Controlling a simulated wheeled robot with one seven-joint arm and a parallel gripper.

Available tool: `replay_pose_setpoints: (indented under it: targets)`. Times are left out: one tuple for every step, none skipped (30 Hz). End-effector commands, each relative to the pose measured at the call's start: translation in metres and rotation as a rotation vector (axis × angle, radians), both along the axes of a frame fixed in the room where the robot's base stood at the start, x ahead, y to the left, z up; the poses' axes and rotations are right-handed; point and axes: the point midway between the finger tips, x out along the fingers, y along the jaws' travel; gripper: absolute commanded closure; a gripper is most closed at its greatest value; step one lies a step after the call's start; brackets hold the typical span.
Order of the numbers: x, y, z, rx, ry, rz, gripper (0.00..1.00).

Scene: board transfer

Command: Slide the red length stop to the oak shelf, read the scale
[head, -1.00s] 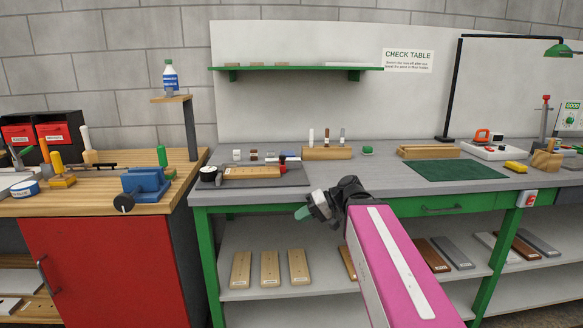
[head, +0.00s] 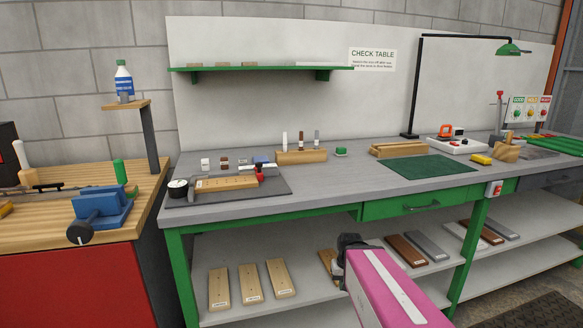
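A small red part (head: 259,173), likely the length stop, sits at the right end of a light wooden measuring fixture (head: 222,184). The fixture lies on a dark mat (head: 275,187) on the grey bench. A round dial gauge (head: 178,188) stands at the fixture's left end; its reading is too small to make out. Several light, oak-coloured boards, one of them here (head: 250,283), lie on the lower shelf (head: 310,284); their labels are unreadable. My pink arm reaches in from the bottom right, well short of the fixture. My gripper's fingers are not visible.
A green-edged wall shelf (head: 240,68) hangs above the bench. Wooden blocks (head: 400,149), a green mat (head: 430,167) and a drawer (head: 410,206) are at the right. A blue vise (head: 102,208) stands on the left bench.

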Motion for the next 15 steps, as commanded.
replay_pose_setpoints:
  targets:
    - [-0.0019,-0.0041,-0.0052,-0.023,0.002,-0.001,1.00]
    - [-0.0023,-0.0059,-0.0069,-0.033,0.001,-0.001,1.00]
    - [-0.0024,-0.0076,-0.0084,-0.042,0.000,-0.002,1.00]
    - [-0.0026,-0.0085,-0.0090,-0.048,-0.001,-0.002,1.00]
    - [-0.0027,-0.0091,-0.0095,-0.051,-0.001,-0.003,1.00]
    - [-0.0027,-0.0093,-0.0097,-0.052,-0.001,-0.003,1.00]
    - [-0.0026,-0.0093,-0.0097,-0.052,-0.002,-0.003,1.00]
    - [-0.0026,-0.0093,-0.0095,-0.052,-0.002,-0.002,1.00]
    - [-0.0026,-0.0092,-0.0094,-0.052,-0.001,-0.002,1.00]
    - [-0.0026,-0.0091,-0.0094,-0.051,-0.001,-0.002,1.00]
    - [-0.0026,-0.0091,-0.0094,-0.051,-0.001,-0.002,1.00]
    - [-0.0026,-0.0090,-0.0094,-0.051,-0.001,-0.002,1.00]
    - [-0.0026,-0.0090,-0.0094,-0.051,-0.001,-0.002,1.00]
    - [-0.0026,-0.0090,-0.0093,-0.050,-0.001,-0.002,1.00]
    - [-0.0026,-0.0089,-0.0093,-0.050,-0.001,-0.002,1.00]
